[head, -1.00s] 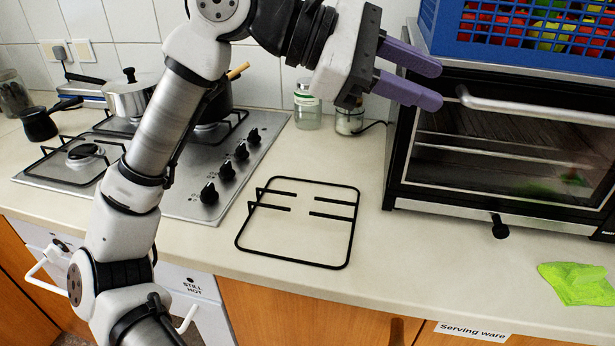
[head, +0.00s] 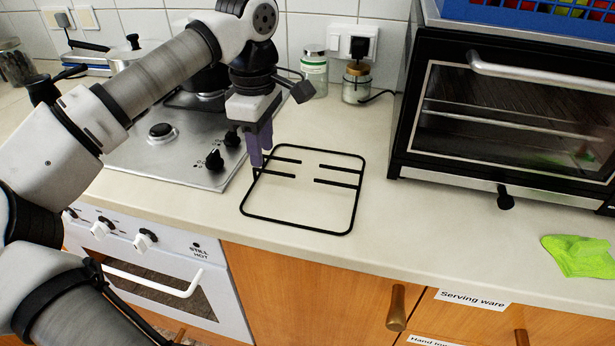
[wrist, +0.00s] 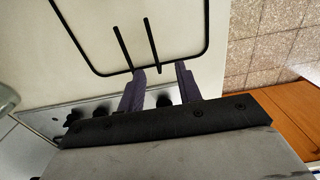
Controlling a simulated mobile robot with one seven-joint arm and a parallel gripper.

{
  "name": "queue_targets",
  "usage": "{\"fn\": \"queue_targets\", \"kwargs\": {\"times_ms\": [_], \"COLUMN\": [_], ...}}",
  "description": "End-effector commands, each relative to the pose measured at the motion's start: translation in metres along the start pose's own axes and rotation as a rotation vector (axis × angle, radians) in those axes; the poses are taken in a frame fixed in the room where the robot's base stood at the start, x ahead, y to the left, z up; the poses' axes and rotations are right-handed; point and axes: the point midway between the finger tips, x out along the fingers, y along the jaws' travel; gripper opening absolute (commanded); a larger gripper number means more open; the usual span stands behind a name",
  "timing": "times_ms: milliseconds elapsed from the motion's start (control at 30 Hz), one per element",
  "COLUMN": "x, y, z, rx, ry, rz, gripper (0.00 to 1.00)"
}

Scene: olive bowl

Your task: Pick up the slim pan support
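The slim pan support (head: 337,184) is a black wire frame with rounded corners and short inner bars. It lies on the pale worktop to the right of the hob. My gripper (head: 261,157) points down at the frame's left side, beside the hob edge. In the wrist view, my gripper (wrist: 160,72) has its two purple fingers apart with nothing held between them. The near side of the pan support (wrist: 152,45) runs by the fingertips there. I cannot tell whether they touch it.
The steel hob (head: 165,158) with knobs and pots stands to the left. A black oven (head: 505,125) stands at the right, with a green cloth (head: 582,258) in front. Two jars (head: 314,75) stand behind.

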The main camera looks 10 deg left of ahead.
Motion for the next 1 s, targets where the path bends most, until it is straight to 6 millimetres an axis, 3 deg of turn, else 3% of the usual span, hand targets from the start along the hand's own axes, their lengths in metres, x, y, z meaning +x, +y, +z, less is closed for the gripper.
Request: {"fn": "queue_targets", "kwargs": {"times_ms": [267, 600, 833, 1000], "x": [0.018, 0.062, 0.065, 0.065], "y": [0.001, 0.005, 0.006, 0.006], "z": [0.001, 0.001, 0.001, 0.001], "rx": [0.0, 0.001, 0.001, 0.001], "ry": [-0.002, -0.002, -0.002, -0.002], "rz": [0.0, 0.001, 0.002, 0.002], "gripper": [0.35, 0.35, 0.35, 0.12]}}
